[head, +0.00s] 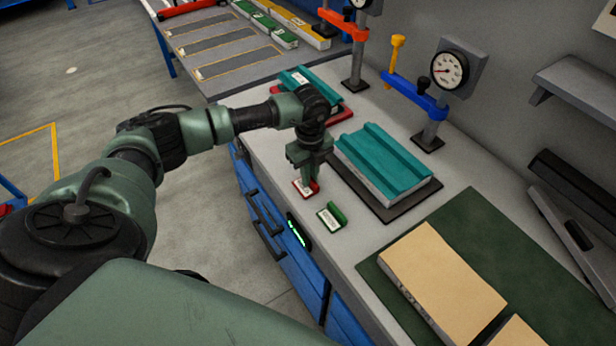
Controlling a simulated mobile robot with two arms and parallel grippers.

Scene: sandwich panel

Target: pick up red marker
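The red marker (304,190) is a small red piece with a white label and a raised red edge. It is on the grey worktop near the front edge, left of the green marker (331,217). My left gripper (308,178) points down directly over the red marker, with its fingertips at the raised edge. The fingers overlap in this view, so I cannot tell whether they are open or shut on it. My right gripper is not in view.
A teal ribbed panel (382,155) lies on a dark base right of the gripper. Another teal panel (297,80) sits on a red base behind my arm. Tan blocks (440,275) lie on a dark green mat (485,222). A blue clamp with a gauge (448,70) stands behind.

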